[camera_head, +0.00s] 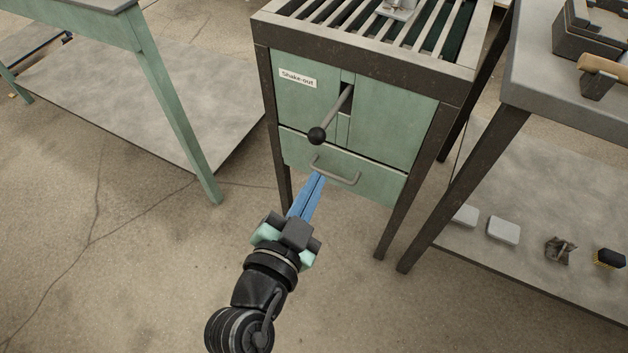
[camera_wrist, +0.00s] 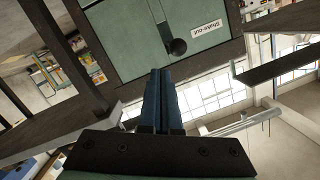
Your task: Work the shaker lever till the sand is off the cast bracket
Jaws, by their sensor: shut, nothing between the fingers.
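The shake-out cabinet (camera_head: 390,140) is green with a dark frame and a slatted grate on top. Its lever (camera_head: 334,115) is a grey rod with a black ball knob, sticking out of a slot in the front and slanting down. The knob also shows in the wrist view (camera_wrist: 177,47), just beyond my fingertips. A light grey cast piece (camera_head: 399,9), seemingly the bracket, sits on the grate, cut off by the top edge; I cannot tell whether sand is on it. My gripper (camera_head: 320,175), with blue fingers, is shut and empty, below the knob by the drawer handle.
A drawer handle (camera_head: 335,171) sticks out below the lever, close to my fingertips; I cannot tell if they touch. A green bench (camera_head: 160,90) stands left, a grey table (camera_head: 540,100) right, with small blocks on its lower shelf. The floor in front is clear.

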